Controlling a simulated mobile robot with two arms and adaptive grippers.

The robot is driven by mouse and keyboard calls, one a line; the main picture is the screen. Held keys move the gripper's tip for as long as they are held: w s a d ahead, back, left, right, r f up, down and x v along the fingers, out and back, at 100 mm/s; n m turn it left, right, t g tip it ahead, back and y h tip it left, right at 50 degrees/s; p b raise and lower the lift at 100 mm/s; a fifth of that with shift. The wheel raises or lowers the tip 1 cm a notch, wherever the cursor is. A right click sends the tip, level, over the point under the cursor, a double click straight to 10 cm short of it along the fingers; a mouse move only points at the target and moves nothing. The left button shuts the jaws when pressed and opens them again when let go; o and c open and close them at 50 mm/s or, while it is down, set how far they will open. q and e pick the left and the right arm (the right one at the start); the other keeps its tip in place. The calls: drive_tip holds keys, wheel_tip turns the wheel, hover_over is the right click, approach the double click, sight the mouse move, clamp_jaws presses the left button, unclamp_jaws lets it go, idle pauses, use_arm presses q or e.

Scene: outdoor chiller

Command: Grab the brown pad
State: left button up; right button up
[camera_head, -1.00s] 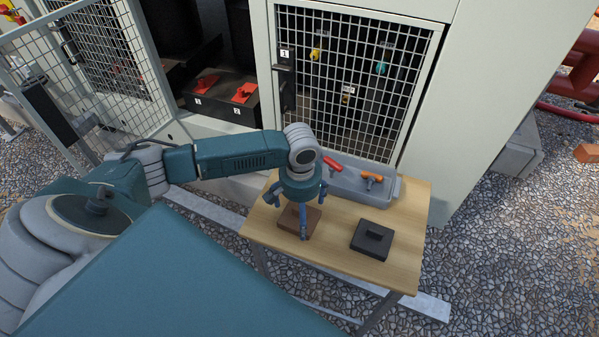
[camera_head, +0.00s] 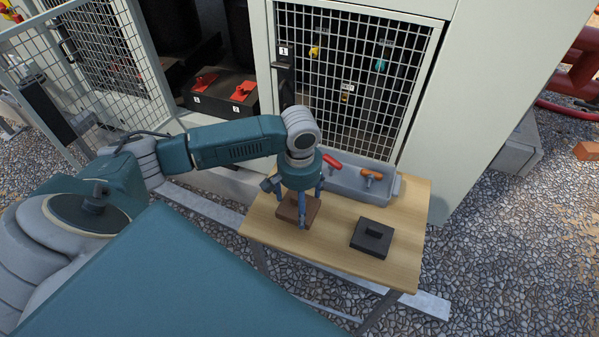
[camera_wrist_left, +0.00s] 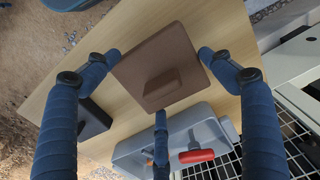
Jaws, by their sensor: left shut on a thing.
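The brown pad (camera_head: 290,213) is a square slab with a raised block on top, at the left part of the wooden table in the head view. In the left wrist view the brown pad (camera_wrist_left: 185,52) fills the space among the blue fingers. My left gripper (camera_head: 302,210) is above the pad, pointing down, with its fingers shut on the pad. The left gripper (camera_wrist_left: 160,75) has its fingertips at the pad's edges in the wrist view. Whether the pad is clear of the table is hard to tell. My right gripper is not in view.
A black pad (camera_head: 372,238) lies on the wooden table (camera_head: 340,258) to the right. A grey tray (camera_head: 345,186) with a red-handled and an orange-handled item stands at the back. Behind it is a cabinet with a mesh door (camera_head: 350,75). The table's front strip is clear.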

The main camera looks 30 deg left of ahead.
use_arm(q)
wheel_tip(320, 180, up, 16)
drive_tip(key=b, duration=0.1)
drive_tip(key=shift+r, duration=0.25)
drive_tip(key=o, duration=1.3)
drive_tip(key=shift+o, duration=0.2)
wheel_tip(320, 180, up, 12)
